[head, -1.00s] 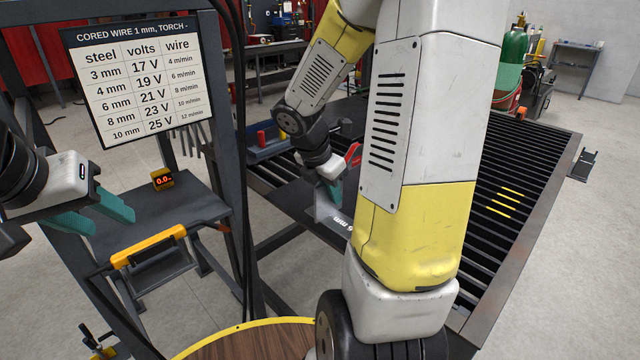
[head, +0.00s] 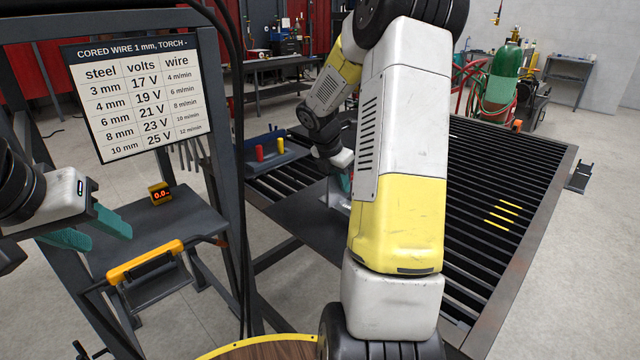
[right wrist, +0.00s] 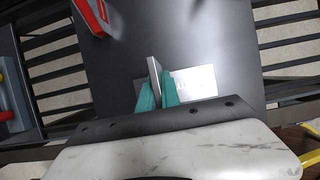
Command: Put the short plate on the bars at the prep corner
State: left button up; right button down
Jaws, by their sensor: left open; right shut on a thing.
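My right gripper (right wrist: 158,92) has its teal fingers shut on a thin grey plate (right wrist: 153,68), which stands on edge between them above a dark flat sheet (right wrist: 215,35). In the head view the plate (head: 335,192) shows only partly, because my right arm hides most of that gripper. A pale rectangle (right wrist: 196,82) lies beside the fingers; I cannot tell whether it is a separate piece. The black bars (head: 500,165) of the table run to the right, with several yellow stripes (head: 502,214) on them. My left gripper (head: 90,232) is open and empty at the left, over the small shelf.
A blue tray (head: 285,155) with red and yellow cylinders stands at the table's far left. A red-and-grey object (right wrist: 95,15) lies on the sheet. A settings board (head: 140,90) and an orange-handled shelf (head: 150,260) stand at left. The bars around the stripes look clear.

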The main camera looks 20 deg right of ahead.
aim_at(342, 194)
jog(key=shift+w+d, duration=0.3)
jog(key=shift+w, duration=0.15)
jog(key=shift+a+x, duration=0.1)
jog(key=shift+x, duration=0.6)
jog(key=shift+a+x, duration=0.15)
jog(key=shift+x, duration=0.6)
jog(key=shift+w+f, duration=0.15)
jog(key=shift+f, duration=0.05)
jog(key=shift+f, duration=0.75)
jog(key=c, duration=1.7)
grip_release()
jog(key=shift+f, duration=0.1)
jog(key=shift+c, duration=0.2)
jog(key=shift+o, duration=0.9)
